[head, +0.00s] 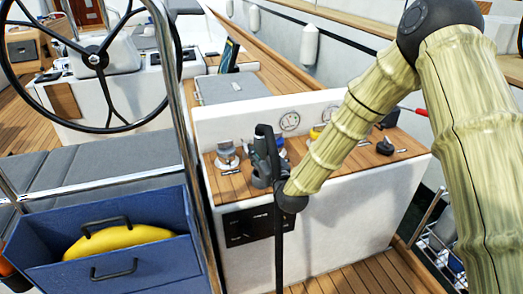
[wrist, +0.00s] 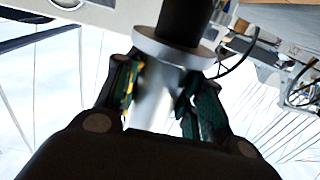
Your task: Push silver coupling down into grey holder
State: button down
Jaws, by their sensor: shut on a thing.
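In the wrist view, a bright silver cylinder with a wide flange, the silver coupling (wrist: 157,100), sits between the two fingers of my gripper (wrist: 163,86). The fingers are shut on it from both sides. A black cylindrical part (wrist: 184,22) adjoins its flange at the top of the picture. I cannot make out for certain which part is the grey holder.
Small dark fittings (head: 385,146), a round gauge (head: 289,121) and a red-tipped tool (head: 414,111) are on the console at right. A steering wheel (head: 95,60) and a steel rail (head: 183,120) stand left. A blue bin (head: 150,205) holds a yellow thing (head: 120,238).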

jog(key=shift+d+f+b, duration=0.1)
jog(key=shift+f+b, duration=0.65)
jog(key=shift+f, duration=0.9)
jog(key=shift+s+f+b, duration=0.1)
jog(key=shift+f+b, duration=0.35)
jog(key=shift+f, duration=0.1)
dwell(0.7)
jog(key=c, duration=1.2)
grip_release()
jog(key=shift+s, duration=0.1)
jog(key=shift+v, duration=5.4)
